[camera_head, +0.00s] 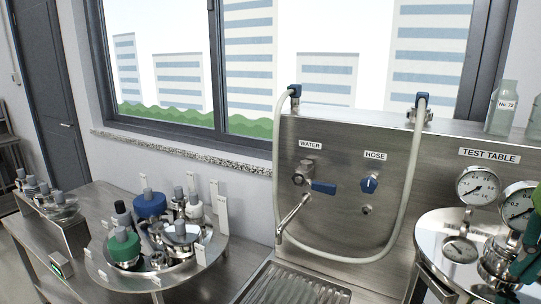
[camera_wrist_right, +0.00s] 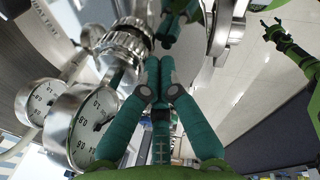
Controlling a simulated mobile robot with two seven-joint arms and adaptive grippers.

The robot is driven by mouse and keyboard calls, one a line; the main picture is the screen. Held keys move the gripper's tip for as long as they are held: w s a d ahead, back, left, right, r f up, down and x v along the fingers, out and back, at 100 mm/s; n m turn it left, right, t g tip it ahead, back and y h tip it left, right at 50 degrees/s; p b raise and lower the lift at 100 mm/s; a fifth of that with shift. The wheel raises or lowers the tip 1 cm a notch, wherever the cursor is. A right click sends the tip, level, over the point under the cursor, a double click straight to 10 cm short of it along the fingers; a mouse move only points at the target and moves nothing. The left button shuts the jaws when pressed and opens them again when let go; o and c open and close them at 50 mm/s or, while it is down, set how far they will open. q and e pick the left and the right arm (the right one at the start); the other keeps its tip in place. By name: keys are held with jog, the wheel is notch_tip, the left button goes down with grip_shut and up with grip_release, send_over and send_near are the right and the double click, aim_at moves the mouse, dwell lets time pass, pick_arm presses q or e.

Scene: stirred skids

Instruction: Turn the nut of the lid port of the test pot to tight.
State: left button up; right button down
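The test pot's steel lid (camera_head: 445,238) is at the right in the head view, with fittings and two gauges on it. A ribbed steel nut on a lid fitting (camera_wrist_right: 122,48) shows large in the right wrist view; I cannot tell how tight it is. My right gripper (camera_head: 527,250), green and teal, is at the right edge of the head view, beside the lid fittings. In the wrist view its fingertips (camera_wrist_right: 162,54) are close together, just right of the nut; whether they touch it or grip anything is unclear. My left gripper (camera_wrist_right: 273,31) appears open and away from the pot.
Two pressure gauges (camera_head: 478,185) (camera_head: 519,205) stand close to my right gripper. The steel wash panel (camera_head: 335,215) carries a tap and a looped hose (camera_head: 408,190). A round tray of capped fittings (camera_head: 205,255) is at the left. A bottle (camera_head: 503,108) stands on the ledge.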

jog(key=shift+s+a+b, duration=0.15)
jog(key=shift+b, duration=0.25)
jog(key=w+p+v, duration=0.1)
jog(key=p+v, duration=0.3)
jog(key=v, duration=0.1)
jog(key=shift+r, duration=0.55)
